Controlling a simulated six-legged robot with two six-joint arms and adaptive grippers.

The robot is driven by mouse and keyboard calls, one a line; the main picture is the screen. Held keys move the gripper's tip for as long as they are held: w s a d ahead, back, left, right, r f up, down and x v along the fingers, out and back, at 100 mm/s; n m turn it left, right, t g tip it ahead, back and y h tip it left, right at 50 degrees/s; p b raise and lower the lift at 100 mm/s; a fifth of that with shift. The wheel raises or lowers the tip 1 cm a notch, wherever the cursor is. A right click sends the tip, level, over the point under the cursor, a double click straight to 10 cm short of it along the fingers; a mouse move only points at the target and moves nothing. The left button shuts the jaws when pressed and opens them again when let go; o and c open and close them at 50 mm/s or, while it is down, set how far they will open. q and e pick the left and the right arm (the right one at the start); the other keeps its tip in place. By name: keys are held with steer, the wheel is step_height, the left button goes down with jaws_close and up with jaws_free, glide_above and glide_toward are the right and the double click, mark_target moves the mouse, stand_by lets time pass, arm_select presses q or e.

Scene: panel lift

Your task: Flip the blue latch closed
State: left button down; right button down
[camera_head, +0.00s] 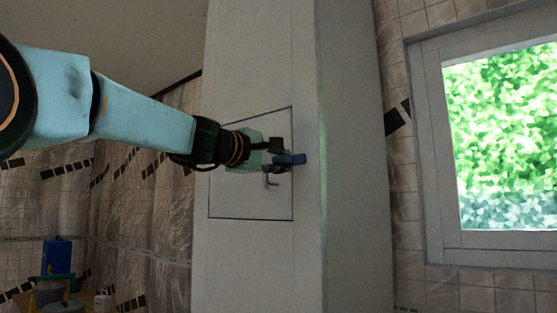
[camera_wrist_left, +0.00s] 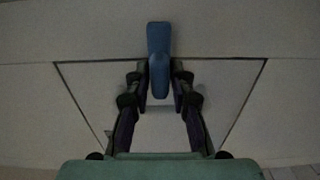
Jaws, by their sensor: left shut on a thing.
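The blue latch (camera_head: 290,159) sits at the right edge of a square panel (camera_head: 240,195) outlined on a pale column. In the left wrist view the latch (camera_wrist_left: 158,45) stands upright in the picture, crossing the panel's edge line. My left gripper (camera_head: 272,152) reaches in from the left at the latch. In the left wrist view its two fingers (camera_wrist_left: 160,90) are closed on both sides of the latch's lower end. My right gripper is in neither view.
The pale column (camera_head: 355,220) stands in front of tiled walls. A window (camera_head: 505,135) with green outside is at the right. A blue box (camera_head: 57,256) and several other items stand at the lower left.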

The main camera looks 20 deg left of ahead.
mark_target(290, 121)
arm_select(q)
steer(key=shift+d+f, duration=0.1)
steer(key=shift+f, duration=0.15)
steer(key=c, duration=1.3)
jaws_free()
steer(key=shift+r, duration=0.15)
steer(key=shift+r, duration=0.6)
steer(key=shift+d+r, duration=0.1)
steer(key=shift+r, duration=4.3)
